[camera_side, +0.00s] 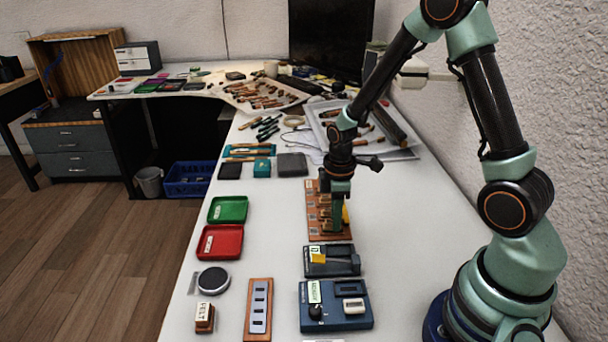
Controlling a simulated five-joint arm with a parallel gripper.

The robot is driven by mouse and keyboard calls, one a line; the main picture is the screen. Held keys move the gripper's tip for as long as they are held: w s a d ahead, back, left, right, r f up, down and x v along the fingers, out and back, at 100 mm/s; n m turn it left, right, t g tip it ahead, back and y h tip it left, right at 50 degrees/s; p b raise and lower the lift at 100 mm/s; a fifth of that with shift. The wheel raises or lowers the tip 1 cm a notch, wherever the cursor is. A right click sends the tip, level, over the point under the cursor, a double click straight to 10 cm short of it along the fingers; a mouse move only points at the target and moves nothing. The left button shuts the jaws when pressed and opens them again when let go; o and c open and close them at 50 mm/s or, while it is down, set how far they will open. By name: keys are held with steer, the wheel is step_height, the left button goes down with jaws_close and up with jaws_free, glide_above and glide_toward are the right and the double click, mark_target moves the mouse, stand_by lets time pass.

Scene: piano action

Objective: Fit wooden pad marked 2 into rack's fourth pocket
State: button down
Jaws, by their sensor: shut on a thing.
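The wooden rack (314,228) is an orange-brown board with a row of pockets, lying lengthwise in the middle of the white table. Small pale labels run along its left side. My gripper (337,224) points down over the rack's near half, with its fingers low among the pockets. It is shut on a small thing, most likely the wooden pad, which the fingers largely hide. I cannot read a 2 on it or tell which pocket it is at, or whether it is seated. A yellow piece shows just right of the fingers.
A dark blue device with a yellow piece (318,258) stands close in front of the rack, with a larger blue box (336,318) nearer. Red (220,242) and green (228,209) trays lie to the left. A grey block (292,164) stands behind. The table right of the rack is clear.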

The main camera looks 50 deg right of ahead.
stand_by(0.8)
steer(key=c, duration=0.6)
jaws_free()
steer(key=shift+r, duration=3.45)
steer(key=shift+a+r, duration=0.1)
steer(key=shift+r, duration=0.35)
steer(key=s+a+r+m+t, duration=0.2)
steer(key=r+m, duration=0.1)
steer(key=r, duration=0.2)
steer(key=s+a+r+m+t, duration=0.1)
steer(key=s+a+r+m, duration=0.1)
steer(key=r, duration=0.3)
steer(key=s+a+r+m+t, duration=0.2)
steer(key=s+r+m, duration=0.1)
steer(key=r+m, duration=0.1)
steer(key=shift+r+t, duration=0.3)
steer(key=shift+r, duration=0.3)
